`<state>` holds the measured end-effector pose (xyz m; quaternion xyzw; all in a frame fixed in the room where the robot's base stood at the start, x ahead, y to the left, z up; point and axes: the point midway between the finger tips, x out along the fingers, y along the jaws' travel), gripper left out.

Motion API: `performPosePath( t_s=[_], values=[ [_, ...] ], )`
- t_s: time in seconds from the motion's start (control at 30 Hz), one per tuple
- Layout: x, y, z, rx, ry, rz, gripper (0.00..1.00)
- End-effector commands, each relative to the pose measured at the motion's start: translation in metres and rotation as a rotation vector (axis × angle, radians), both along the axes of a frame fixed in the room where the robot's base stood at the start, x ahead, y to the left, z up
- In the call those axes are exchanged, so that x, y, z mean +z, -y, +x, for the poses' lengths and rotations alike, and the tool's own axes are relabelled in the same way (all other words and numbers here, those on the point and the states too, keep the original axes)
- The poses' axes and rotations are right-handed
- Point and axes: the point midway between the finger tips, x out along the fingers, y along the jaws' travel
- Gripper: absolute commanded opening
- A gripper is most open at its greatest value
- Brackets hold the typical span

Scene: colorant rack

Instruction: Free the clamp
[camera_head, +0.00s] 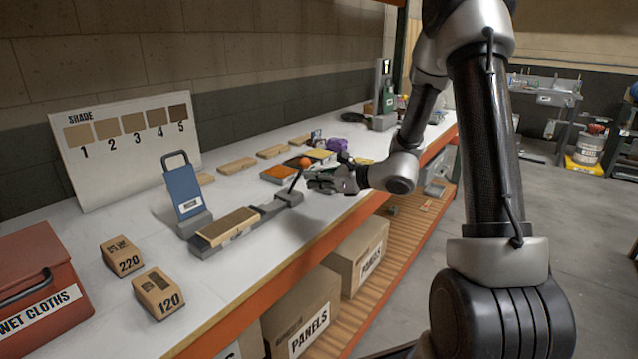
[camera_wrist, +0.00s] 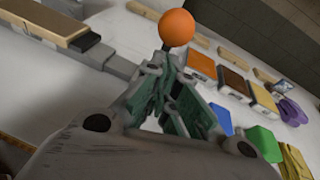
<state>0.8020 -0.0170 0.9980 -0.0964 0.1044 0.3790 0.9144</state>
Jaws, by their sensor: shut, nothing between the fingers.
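The clamp is a long grey bench fixture (camera_head: 268,209) near the table's front edge, with a wooden block (camera_head: 228,226) lying along it. A thin lever rises, tilted, from its right end and carries an orange ball knob (camera_head: 305,161). In the wrist view the knob (camera_wrist: 176,27) stands just beyond my fingertips, with the block (camera_wrist: 55,20) at upper left. My gripper (camera_head: 318,183) is shut and empty, just right of the lever. The wrist view shows its green-padded fingers (camera_wrist: 170,68) together below the knob; whether they touch the lever is unclear.
A blue handled tool (camera_head: 184,190) stands behind the clamp. Boxes marked 220 (camera_head: 122,257) and 120 (camera_head: 158,292) and a red wet-cloths bin (camera_head: 40,285) are at left. Coloured blocks (camera_head: 283,174) lie beyond the lever. A shade board (camera_head: 125,145) leans on the wall.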

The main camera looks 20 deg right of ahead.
Motion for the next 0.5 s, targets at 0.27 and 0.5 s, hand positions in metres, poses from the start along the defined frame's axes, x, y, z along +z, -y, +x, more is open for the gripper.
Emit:
performPosePath(
  t_s=[0.27,0.5],
  values=[
    [0.0005,0.0001,0.0002,0.0,-0.002,-0.004,0.0],
    [0.0054,-0.0017,0.0032,0.001,-0.038,-0.031,0.0]
  ],
)
